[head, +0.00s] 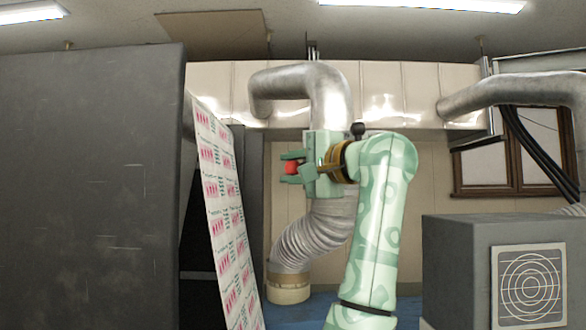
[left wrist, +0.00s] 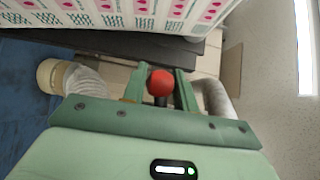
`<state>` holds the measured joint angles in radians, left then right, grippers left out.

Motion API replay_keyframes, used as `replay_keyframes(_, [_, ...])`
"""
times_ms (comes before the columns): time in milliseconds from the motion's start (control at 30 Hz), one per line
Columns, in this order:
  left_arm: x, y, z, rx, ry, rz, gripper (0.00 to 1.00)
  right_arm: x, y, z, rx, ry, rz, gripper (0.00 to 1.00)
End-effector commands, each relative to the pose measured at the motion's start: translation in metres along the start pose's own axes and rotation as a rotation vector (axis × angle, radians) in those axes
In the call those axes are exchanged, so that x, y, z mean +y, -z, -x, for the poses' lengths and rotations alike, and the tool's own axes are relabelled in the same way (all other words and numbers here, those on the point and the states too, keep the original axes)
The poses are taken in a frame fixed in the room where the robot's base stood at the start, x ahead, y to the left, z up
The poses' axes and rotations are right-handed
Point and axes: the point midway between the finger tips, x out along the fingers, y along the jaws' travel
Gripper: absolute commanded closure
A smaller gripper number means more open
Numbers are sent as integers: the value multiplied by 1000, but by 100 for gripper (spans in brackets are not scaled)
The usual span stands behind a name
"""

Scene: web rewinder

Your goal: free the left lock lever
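My left gripper (head: 291,168) is in the middle of the head view, with its fingers pointing left. It is shut on a red ball knob (head: 291,168), with one finger above it and one below. In the left wrist view the red knob (left wrist: 160,83) sits between the two green fingers, close against both. A short dark stem (left wrist: 161,102) runs from the knob toward the palm. What the stem is fixed to is hidden by the gripper. My right gripper is not in view.
A printed web (head: 222,200) hangs slanted left of my gripper, beside a large dark grey panel (head: 85,180). A silver duct (head: 325,95) and a ribbed hose (head: 318,235) are behind. A grey box with a round grille (head: 528,285) stands at right.

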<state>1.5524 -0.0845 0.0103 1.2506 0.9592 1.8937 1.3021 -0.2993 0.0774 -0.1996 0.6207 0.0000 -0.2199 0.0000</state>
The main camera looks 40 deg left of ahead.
Motion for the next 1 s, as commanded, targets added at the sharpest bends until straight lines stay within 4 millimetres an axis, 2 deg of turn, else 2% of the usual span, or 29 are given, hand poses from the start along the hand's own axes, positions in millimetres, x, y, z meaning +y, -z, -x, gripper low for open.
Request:
replay_keyframes(667, [-1, 0, 0, 0, 42, -45, 94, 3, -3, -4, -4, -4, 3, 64])
replay_keyframes(1000, [-8, 0, 0, 0, 164, -163, 94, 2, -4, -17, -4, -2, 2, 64])
